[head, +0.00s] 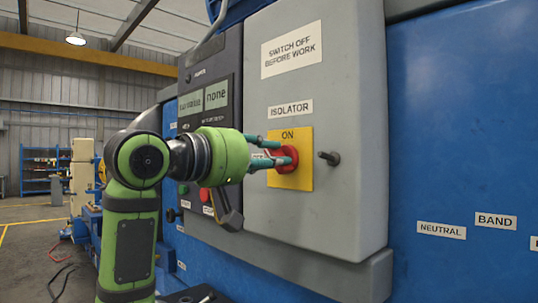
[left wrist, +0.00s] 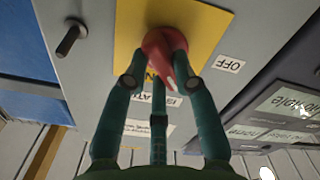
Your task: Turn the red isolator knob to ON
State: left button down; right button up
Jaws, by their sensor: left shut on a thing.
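The red isolator knob (head: 290,158) sits on a yellow plate (head: 304,178) on the grey cabinet. The ON label (head: 288,135) is above it, and the OFF label (head: 259,156), partly hidden by the fingers, is to its left. My left gripper (head: 279,153) is shut on the knob, with its teal fingers around it. In the left wrist view, turned about upside down, the knob (left wrist: 160,42) has a white mark on its tip. The tip points down and slightly right, near the partly hidden ON label, away from OFF (left wrist: 228,64). My right gripper is not in view.
A dark latch handle (head: 328,157) sticks out right of the plate. Left of the cabinet is a panel with displays (head: 204,100), a red button (head: 205,195) and a dark lever (head: 230,212). A blue housing (head: 460,150) fills the right. Open floor shows far left.

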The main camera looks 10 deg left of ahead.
pick_arm(q)
jog(key=shift+f+m+p, duration=0.15)
jog(key=shift+m+p, duration=1.05)
jog(key=shift+m, duration=3)
jog(key=c, duration=1)
grip_release()
jog(key=shift+d, duration=0.1)
jog(key=v, duration=1.2)
